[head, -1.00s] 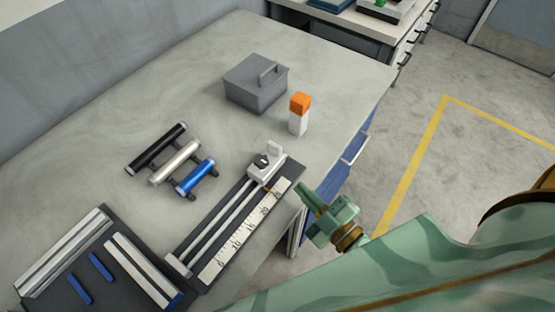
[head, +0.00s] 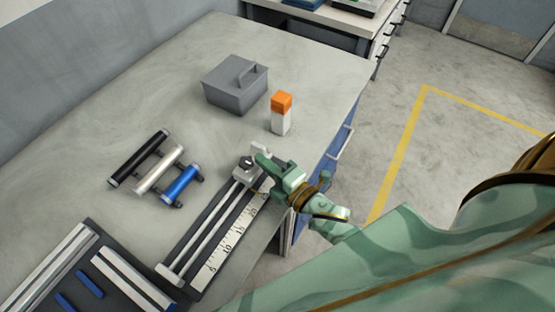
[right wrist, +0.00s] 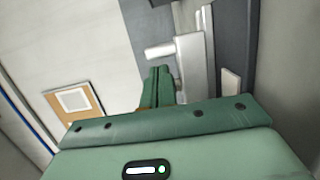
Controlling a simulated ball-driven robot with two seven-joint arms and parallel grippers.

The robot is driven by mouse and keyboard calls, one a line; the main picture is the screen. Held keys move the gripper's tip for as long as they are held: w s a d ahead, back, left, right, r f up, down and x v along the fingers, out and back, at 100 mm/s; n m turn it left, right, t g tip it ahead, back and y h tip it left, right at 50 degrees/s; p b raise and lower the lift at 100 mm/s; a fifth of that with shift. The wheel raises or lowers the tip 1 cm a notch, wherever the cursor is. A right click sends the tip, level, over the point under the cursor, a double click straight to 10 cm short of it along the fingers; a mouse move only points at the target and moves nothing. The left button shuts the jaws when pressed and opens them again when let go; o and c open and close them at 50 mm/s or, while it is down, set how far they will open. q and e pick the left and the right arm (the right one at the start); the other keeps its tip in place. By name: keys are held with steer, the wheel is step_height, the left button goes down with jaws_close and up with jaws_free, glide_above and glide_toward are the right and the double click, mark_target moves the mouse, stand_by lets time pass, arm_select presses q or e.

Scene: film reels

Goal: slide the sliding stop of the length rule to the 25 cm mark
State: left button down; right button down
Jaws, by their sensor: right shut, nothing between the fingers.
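The length rule (head: 222,243) lies along the front edge of the bench, with a dark base, two rails and a white scale whose low numbers are at the near end. Its sliding stop (head: 245,164), a pale block with a dark knob and white handle, sits near the far end. The scale beside it is partly hidden by my gripper, so I cannot read its mark. My right gripper (head: 264,162) is shut and empty, its fingertips close beside the stop. In the right wrist view, the shut fingers (right wrist: 158,87) are next to the stop (right wrist: 191,68); contact is unclear.
Black, silver and blue cylinders (head: 160,168) lie on a rack left of the rule. A grey lidded box (head: 234,90) and an orange-topped white block (head: 281,114) stand beyond it. A dark tray with bars (head: 88,275) is at the near left.

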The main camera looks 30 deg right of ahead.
steer(key=shift+w+a, duration=0.15)
steer(key=shift+w, duration=0.25)
steer(key=shift+w+d+r+p, duration=0.2)
steer(key=shift+w+d+p, duration=0.05)
steer(key=shift+d+p, duration=0.15)
steer(key=shift+d+f, duration=0.15)
